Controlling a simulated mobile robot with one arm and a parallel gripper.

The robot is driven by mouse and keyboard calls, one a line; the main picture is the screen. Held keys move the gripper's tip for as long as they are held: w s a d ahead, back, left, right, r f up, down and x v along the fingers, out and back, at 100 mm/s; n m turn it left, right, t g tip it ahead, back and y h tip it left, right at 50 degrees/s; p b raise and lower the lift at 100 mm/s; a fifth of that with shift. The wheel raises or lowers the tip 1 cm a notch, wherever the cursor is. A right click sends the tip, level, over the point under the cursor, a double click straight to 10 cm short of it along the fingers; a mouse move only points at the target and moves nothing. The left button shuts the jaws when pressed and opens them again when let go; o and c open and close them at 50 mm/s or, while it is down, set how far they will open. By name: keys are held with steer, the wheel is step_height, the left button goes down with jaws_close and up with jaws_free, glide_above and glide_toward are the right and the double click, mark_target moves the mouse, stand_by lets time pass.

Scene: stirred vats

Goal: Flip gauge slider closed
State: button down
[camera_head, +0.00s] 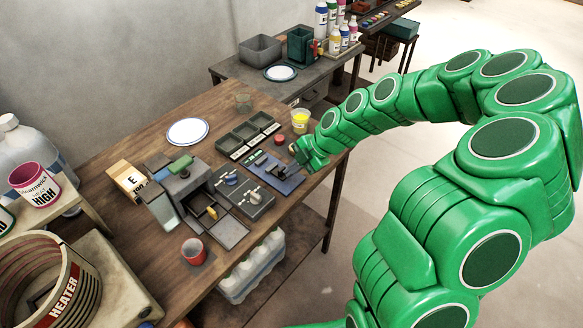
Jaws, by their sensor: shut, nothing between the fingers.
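A blue-grey panel (286,186) lies on the wooden table near its right edge. It carries small dark and pale parts, and a green piece (257,156) at its upper left. It looks like the gauge with the slider, but the slider itself is too small to make out. My green gripper (297,155) is shut and empty at the panel's upper right end. It hides part of that end, and I cannot tell whether it touches it.
A dark box with two knobs (245,197) sits left of the panel. A three-part tray (243,146), a red pot (280,140) and a yellow-filled cup (299,121) stand behind it.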

steer(key=shift+s+d, duration=0.3)
steer(key=shift+d, duration=0.05)
steer(key=shift+s+d, duration=0.85)
steer(key=shift+d, duration=0.1)
steer(key=v, duration=1)
steer(key=shift+a, duration=0.1)
steer(key=s+a+r+m+g+h, duration=0.2)
steer(key=s+a+r+m+h, duration=0.1)
steer(key=s+r+m, duration=0.8)
steer(key=s+d+m+h, duration=0.2)
steer(key=s+m, duration=0.5)
steer(key=s, duration=0.3)
steer(key=s+d+m+h, duration=0.2)
steer(key=s+m, duration=0.5)
steer(key=s, duration=0.2)
steer(key=shift+s+d+r+m+g, duration=0.2)
steer(key=shift+s+r+m+g, duration=0.1)
steer(key=shift+s+r+m, duration=0.1)
